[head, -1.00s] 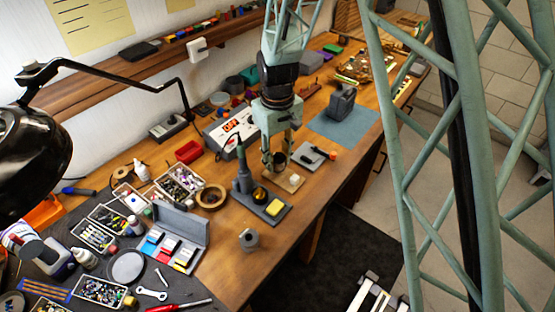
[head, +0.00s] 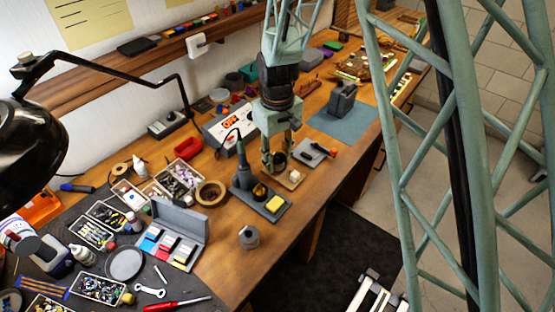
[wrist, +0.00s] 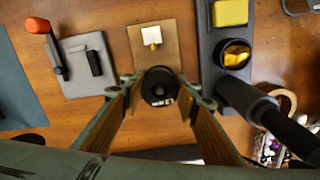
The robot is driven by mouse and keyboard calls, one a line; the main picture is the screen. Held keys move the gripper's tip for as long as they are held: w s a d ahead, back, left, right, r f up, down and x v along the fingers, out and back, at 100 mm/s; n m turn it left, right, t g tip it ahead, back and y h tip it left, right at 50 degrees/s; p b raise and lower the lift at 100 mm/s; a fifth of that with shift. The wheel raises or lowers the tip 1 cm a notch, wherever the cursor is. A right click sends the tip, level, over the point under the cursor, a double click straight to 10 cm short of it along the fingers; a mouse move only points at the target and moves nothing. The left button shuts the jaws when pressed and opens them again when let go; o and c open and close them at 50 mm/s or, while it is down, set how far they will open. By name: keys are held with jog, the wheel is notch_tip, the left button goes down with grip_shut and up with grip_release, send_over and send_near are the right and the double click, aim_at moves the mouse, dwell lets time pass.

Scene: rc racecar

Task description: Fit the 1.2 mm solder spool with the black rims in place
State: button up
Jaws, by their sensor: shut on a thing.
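My gripper (wrist: 158,84) points down and is shut on a black-rimmed spool (wrist: 160,88), which sits between its two fingers. In the head view the spool (head: 278,158) shows dark and round at my fingertips (head: 279,150). A tan wooden board (wrist: 138,52) with a short pale upright piece (wrist: 151,36) lies just beyond the spool in the wrist view. In the head view the board (head: 291,185) is right below and to the right of my fingertips. The spool appears above the board's near edge; whether they touch cannot be told.
A soldering iron stand (head: 262,200) with a yellow sponge is close on one side. A grey pad with an orange-ended tool (head: 318,152) is on the other. A grey spool-like object (head: 249,237) stands near the table's front edge. A blue mat (head: 335,125) lies farther back.

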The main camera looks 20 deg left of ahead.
jog(key=shift+f, duration=0.45)
dwell(0.4)
jog(key=o, duration=1.1)
jog(key=shift+c, duration=0.2)
jog(key=shift+o, duration=0.2)
jog(key=o, duration=0.4)
jog(key=shift+c, duration=0.2)
jog(key=shift+r, duration=0.15)
jog(key=shift+r+p, duration=1.8)
jog(key=shift+r, duration=2.55)
